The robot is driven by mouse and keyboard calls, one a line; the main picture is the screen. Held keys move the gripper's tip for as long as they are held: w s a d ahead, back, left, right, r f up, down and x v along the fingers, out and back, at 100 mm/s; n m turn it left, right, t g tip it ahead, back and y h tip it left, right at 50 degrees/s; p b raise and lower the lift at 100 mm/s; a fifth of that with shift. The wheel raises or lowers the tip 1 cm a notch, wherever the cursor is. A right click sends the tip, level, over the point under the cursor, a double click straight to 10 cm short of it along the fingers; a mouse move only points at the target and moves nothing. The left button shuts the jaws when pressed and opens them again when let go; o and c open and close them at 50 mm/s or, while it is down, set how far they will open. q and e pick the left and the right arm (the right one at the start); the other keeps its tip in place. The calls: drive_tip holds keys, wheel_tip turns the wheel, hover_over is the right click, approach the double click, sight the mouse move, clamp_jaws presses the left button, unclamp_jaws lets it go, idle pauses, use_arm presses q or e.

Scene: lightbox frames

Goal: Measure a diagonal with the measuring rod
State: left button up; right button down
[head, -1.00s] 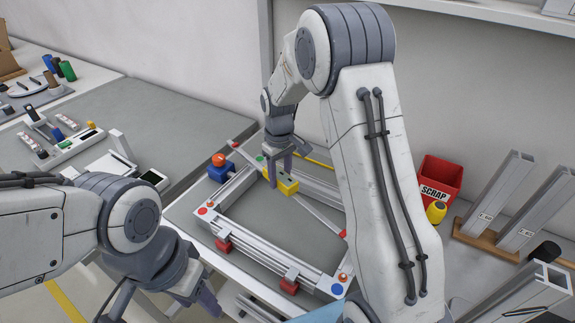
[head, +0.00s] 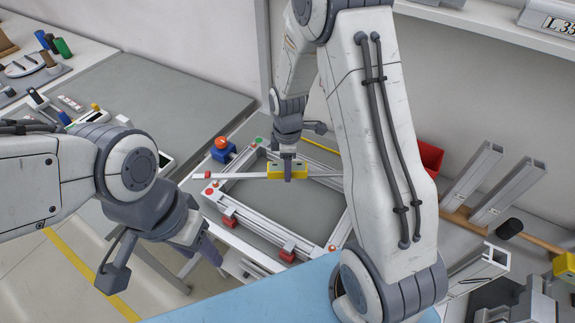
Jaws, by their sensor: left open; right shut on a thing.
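The measuring rod (head: 240,176) is a thin white bar with a yellow block (head: 273,172) at its middle. It lies across the picture over the aluminium frame (head: 252,232), its left end sticking out past the frame's left side. Its right end is near my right arm. The height of the rod over the frame is hard to tell. My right gripper (head: 289,170) points down and is shut on the yellow block. My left gripper (head: 208,250) is open and empty, low to the left of the frame's near side; its fingertips are partly hidden. A red dot (head: 209,191) and a green dot (head: 259,140) mark frame corners.
Red clamps (head: 287,256) hold the frame's near side. A blue block with an orange knob (head: 221,146) stands by the left corner. A red bin (head: 429,157) and upright profiles (head: 473,170) stand right of my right arm.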

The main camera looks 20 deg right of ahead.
drive_tip(key=shift+f+b, duration=2.35)
drive_tip(key=shift+f, duration=0.95)
drive_tip(key=shift+c, duration=1.3)
unclamp_jaws()
drive_tip(key=shift+r, duration=0.1)
